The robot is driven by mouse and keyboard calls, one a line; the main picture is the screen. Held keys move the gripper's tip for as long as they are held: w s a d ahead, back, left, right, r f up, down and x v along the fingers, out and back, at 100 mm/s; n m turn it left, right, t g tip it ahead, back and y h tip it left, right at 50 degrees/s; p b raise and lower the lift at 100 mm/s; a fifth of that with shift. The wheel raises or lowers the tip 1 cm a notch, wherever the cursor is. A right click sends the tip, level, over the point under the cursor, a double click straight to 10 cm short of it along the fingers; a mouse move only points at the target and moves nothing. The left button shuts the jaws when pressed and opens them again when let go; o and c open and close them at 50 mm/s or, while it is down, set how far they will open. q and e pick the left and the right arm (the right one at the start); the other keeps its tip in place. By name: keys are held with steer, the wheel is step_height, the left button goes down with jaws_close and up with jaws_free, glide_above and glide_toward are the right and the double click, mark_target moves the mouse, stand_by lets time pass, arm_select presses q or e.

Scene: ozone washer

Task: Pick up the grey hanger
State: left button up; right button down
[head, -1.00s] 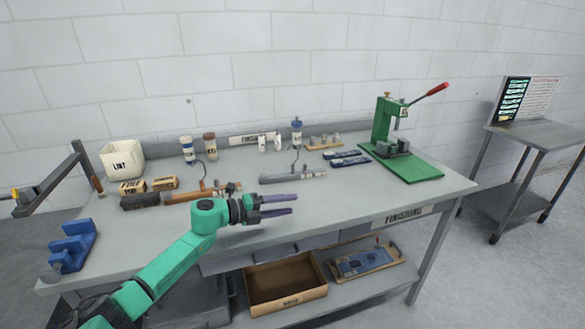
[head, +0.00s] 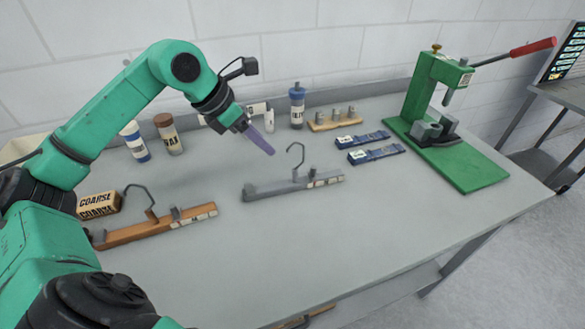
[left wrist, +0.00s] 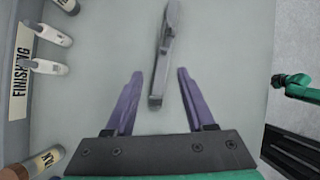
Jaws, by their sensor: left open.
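The grey hanger (head: 275,190) lies on the bench near the middle in the head view, its thin hook pointing up and a pale label towards its right end. My left gripper (head: 259,139) is open and empty, above and behind the hanger, with its purple fingers pointing down. In the left wrist view the open fingers (left wrist: 160,72) spread on either side of the near end of the hanger (left wrist: 165,45), which runs away ahead of them. A green arm part with a dark end, probably my right arm, shows at the right edge there; its jaws are unclear.
A brown wooden hanger (head: 150,229) lies to the left, beside a COARSE block (head: 98,204). Bottles, including a blue-capped one (head: 297,108), stand at the back. Two blue packets (head: 362,140) and a green press (head: 440,130) are to the right. The bench front is clear.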

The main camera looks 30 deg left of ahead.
arm_select(q)
steer(key=p, duration=0.3)
glide_toward(293, 169)
steer(key=d+f, duration=0.1)
steer(key=p+x, duration=0.1)
steer(key=x, duration=0.1)
steer(key=p+x, duration=0.1)
steer(key=x, duration=0.1)
steer(key=p+x, duration=0.1)
steer(key=x, duration=0.2)
steer(key=shift+w+a, duration=0.3)
steer(key=shift+w+f, duration=0.1)
steer(key=shift+f, duration=0.3)
jaws_close()
arm_select(e)
step_height(293, 169, up, 6)
steer(key=s, duration=0.2)
steer(key=shift+d+r, duration=0.25)
steer(key=shift+d, duration=0.05)
steer(key=shift+d, duration=0.25)
